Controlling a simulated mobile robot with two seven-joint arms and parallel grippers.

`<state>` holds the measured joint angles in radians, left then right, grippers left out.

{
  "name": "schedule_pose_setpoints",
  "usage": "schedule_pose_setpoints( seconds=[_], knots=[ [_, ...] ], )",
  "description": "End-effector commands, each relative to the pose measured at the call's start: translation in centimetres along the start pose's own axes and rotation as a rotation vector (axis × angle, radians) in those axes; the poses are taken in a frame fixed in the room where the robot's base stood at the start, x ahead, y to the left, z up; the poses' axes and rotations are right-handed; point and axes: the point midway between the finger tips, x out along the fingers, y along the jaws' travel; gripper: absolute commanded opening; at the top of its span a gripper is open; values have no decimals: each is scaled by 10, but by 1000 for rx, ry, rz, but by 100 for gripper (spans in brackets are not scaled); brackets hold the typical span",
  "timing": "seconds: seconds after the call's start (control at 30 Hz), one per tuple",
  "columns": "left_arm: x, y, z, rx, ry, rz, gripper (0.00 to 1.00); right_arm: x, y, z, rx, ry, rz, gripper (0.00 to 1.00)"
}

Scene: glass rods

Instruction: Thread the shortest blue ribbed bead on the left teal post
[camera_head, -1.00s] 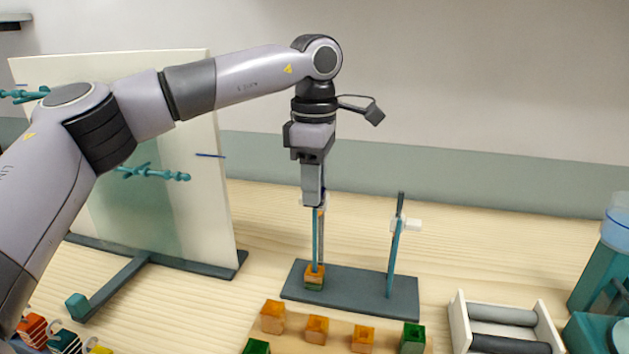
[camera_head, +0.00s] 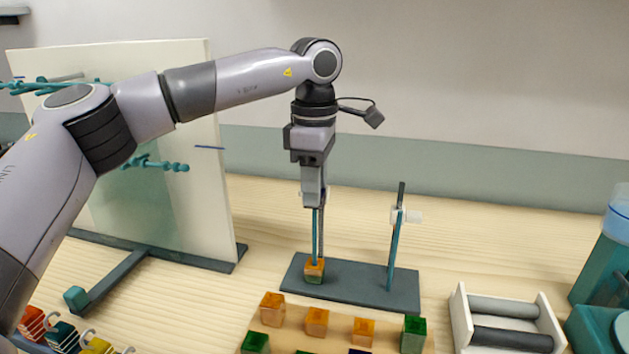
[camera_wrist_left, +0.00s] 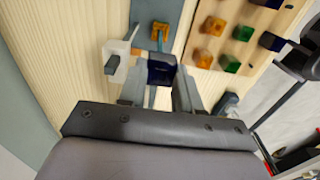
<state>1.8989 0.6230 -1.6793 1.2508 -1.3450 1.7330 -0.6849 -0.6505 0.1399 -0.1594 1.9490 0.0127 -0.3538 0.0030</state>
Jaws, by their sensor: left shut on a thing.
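My left gripper (camera_head: 313,203) points straight down at the top of the left teal post (camera_head: 316,236). It is shut on a dark blue bead (camera_wrist_left: 162,70), seen between the fingers in the left wrist view. In the head view the fingers hide this bead and the post's tip, so I cannot tell whether the bead is around the post. An orange bead (camera_head: 314,265) sits low on the left post, with a green one (camera_head: 314,279) under it. The right teal post (camera_head: 393,250) holds no bead. Both posts stand on a dark grey base (camera_head: 360,287). My right gripper is out of view.
Orange and green beads stand on a wooden board (camera_head: 340,341) in front. A white tray of grey rods (camera_head: 459,318) and a pegged panel (camera_head: 220,185) flank the base.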

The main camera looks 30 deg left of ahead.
Motion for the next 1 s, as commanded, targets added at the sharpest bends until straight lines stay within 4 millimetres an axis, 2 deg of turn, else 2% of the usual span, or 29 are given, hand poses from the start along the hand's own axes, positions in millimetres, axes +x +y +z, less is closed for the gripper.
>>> schedule_pose_setpoints(
  seconds=[1.0],
  knots=[
    [42, 0, 0, 1, 0, -1, 3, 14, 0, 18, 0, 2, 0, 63]
  ],
)
